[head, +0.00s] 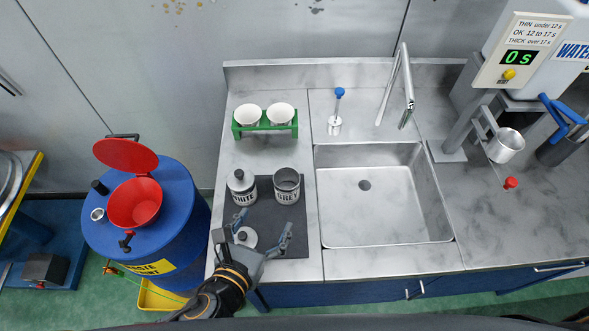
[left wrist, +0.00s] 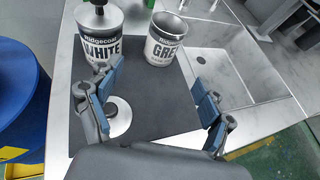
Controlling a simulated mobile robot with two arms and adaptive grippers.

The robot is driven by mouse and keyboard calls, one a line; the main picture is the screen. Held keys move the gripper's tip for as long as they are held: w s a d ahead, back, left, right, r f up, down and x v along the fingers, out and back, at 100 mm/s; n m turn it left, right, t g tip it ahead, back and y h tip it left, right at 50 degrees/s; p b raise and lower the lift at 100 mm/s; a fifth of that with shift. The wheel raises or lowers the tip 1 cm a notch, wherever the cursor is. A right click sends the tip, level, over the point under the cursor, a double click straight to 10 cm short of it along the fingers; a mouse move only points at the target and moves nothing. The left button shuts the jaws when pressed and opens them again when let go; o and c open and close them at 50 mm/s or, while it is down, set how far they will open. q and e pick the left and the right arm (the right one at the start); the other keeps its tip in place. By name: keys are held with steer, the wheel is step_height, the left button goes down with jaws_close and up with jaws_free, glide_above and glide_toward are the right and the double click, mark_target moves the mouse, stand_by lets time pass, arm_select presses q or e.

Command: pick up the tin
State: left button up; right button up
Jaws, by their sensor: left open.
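Two metal tins stand upright on a dark mat (head: 297,245) on the counter. The tin marked WHITE (head: 242,191) has a knobbed lid on. The tin marked GREY (head: 287,189) is open at the top. They also show in the left wrist view, WHITE (left wrist: 100,40) at left and GREY (left wrist: 163,45) beside it. A loose round lid (head: 246,237) lies on the mat. My left gripper (head: 263,222) is open and empty, its fingers spread on the near side of the tins, pointing toward them. In the left wrist view one finger partly covers the loose lid (left wrist: 118,118). My right gripper is out of view.
A green rack (head: 265,131) with two white cups stands behind the tins. A sink (head: 385,205) is to the right. A blue drum (head: 185,205) with a red funnel (head: 135,203) stands left of the counter. A metal cup (head: 506,146) hangs at right.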

mark_target(282, 196)
arm_select(q)
steer(key=p+x, duration=0.1)
steer(key=x, duration=0.8)
steer(key=shift+d+p, duration=0.15)
steer(key=shift+p, duration=0.2)
steer(key=x, duration=0.3)
steer(key=shift+d+f, duration=0.15)
steer(key=shift+f, duration=0.15)
steer(key=c, duration=1.3)
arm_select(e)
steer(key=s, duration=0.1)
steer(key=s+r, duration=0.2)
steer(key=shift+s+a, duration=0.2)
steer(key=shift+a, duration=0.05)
